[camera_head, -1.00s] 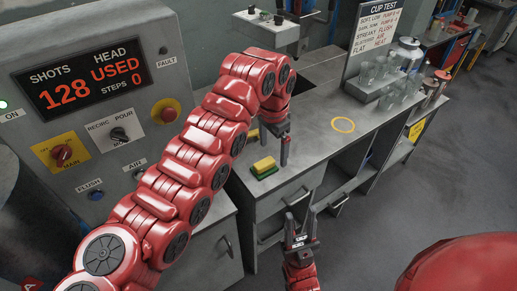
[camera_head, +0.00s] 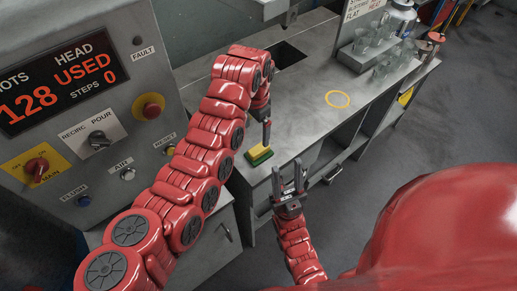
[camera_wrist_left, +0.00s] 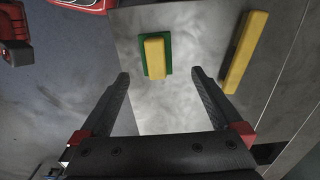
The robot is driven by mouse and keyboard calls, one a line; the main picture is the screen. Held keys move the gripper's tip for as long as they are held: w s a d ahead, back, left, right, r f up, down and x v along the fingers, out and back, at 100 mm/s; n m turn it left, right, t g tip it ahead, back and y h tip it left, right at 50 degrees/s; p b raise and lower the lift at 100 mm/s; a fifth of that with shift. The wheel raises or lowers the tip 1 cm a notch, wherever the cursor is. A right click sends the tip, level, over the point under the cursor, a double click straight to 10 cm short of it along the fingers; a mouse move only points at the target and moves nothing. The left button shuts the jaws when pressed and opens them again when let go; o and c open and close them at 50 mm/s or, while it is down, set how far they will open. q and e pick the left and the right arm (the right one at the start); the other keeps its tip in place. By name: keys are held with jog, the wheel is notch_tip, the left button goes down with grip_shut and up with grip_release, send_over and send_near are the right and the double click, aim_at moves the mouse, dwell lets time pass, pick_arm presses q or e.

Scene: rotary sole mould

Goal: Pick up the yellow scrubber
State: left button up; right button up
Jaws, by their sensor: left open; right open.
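The yellow scrubber (camera_head: 257,152) has a yellow block top on a green base and lies on the grey bench top near its front edge. In the left wrist view the scrubber (camera_wrist_left: 155,58) lies ahead of the fingertips, a little left of the middle of the gap. My left gripper (camera_wrist_left: 160,73) is open and empty. In the head view the left gripper (camera_head: 267,128) is close to the scrubber, but its height above the bench is hard to tell. My right gripper (camera_head: 288,172) is open and empty, in front of the bench.
A long yellow bar (camera_wrist_left: 243,52) lies right of the scrubber in the left wrist view. Glass cups (camera_head: 385,66) stand on a rack at the back right. A control panel (camera_head: 60,85) stands at the left.

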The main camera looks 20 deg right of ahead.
aim_at(259, 147)
pick_arm(q)
jog(key=f, duration=0.3)
jog(key=shift+s+f, duration=0.2)
jog(key=shift+f, duration=0.35)
jog(key=shift+f+p, duration=0.2)
jog(key=shift+p, duration=0.1)
jog(key=f+p, duration=0.3)
jog(key=shift+s+d+f, duration=0.15)
jog(key=shift+d+f, duration=0.15)
jog(key=shift+f, duration=0.7)
jog(key=c, duration=1.3)
jog(key=shift+r, duration=0.1)
